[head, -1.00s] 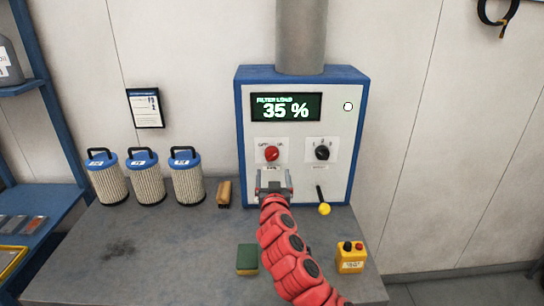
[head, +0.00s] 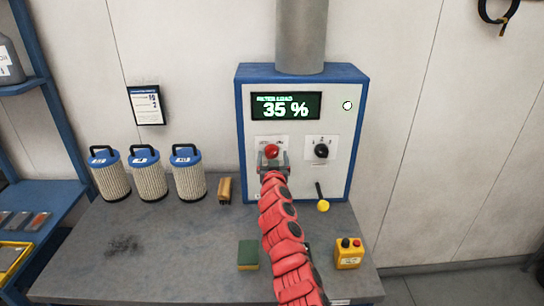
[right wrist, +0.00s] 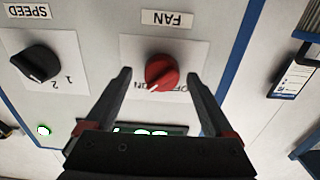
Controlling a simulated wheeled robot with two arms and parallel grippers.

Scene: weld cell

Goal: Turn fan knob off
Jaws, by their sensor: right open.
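The red fan knob (head: 271,151) is on the front of the white and blue control cabinet (head: 303,70). In the right wrist view, which is upside down, the red knob (right wrist: 162,71) sits below the FAN label (right wrist: 168,18). Its white mark points to the lower left, towards the ON side; the lettering is partly hidden. My right gripper (head: 272,162) is just in front of the knob. Its open fingers (right wrist: 159,75) stand on either side of the knob, with a gap on each side. My left gripper is not in view.
A black speed knob (head: 321,151) is to the right of the fan knob. A yellow-tipped lever (head: 322,205) is below it. The display (head: 286,106) reads 35 %. Filters (head: 146,175), a brush (head: 225,190), a sponge (head: 248,255) and a yellow button box (head: 349,253) stand on the bench.

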